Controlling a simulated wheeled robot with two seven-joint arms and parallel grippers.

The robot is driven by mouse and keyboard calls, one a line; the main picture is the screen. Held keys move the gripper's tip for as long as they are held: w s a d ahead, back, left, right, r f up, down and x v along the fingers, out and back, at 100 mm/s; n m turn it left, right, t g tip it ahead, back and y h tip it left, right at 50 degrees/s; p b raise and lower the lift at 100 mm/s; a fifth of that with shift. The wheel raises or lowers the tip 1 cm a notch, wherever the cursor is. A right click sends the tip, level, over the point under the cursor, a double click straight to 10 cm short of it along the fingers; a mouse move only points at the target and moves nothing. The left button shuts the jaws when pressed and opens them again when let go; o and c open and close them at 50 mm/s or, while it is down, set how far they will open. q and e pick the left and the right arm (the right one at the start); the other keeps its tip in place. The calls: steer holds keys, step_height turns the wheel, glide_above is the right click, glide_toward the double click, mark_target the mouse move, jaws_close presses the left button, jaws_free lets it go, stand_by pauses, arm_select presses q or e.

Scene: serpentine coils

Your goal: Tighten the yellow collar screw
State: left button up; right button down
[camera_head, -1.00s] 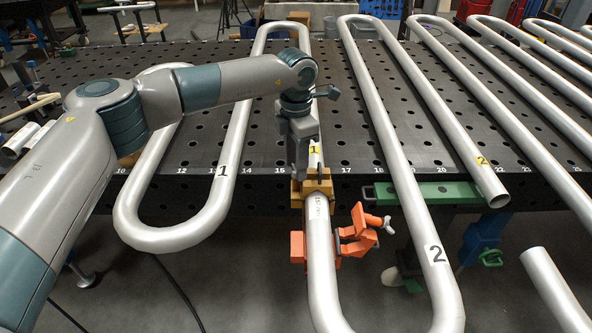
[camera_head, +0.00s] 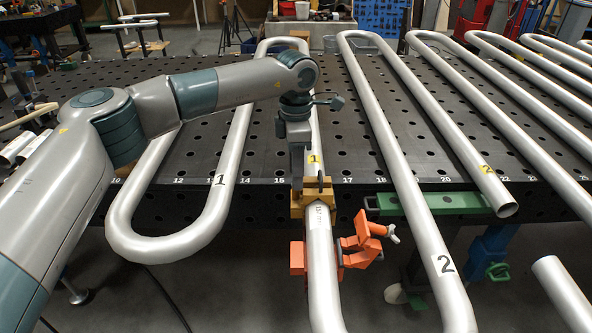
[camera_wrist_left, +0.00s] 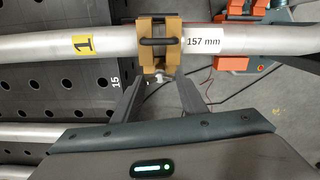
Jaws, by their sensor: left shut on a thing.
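The yellow collar (camera_head: 324,206) sits around the steel pipe marked 1 at the table's front edge. In the left wrist view the collar (camera_wrist_left: 148,32) has a black handle across it, beside a "157 mm" label. A small pale screw (camera_wrist_left: 158,79) shows below the collar, between my fingers. My left gripper (camera_head: 299,184) comes down from above at the collar's back side. The exact contact is hard to see. My right gripper is not in view.
An orange clamp (camera_head: 358,243) with a wing screw is just right of and below the collar. A green clamp bar (camera_head: 445,203) is at the table edge farther right. Long bent pipes (camera_head: 410,170) lie across the perforated black table (camera_head: 270,180) and overhang its front.

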arm_select(q)
steer(key=shift+w+r, duration=0.1)
steer(key=shift+r, duration=0.1)
steer(key=o, duration=1.1)
steer(key=shift+f, duration=0.1)
steer(key=shift+r, duration=0.7)
step_height(320, 180, up, 16)
steer(key=b, duration=0.3)
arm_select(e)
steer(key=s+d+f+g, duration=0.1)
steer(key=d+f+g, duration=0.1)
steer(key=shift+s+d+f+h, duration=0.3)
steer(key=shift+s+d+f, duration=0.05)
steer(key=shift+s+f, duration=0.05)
arm_select(q)
steer(key=shift+s, duration=0.2)
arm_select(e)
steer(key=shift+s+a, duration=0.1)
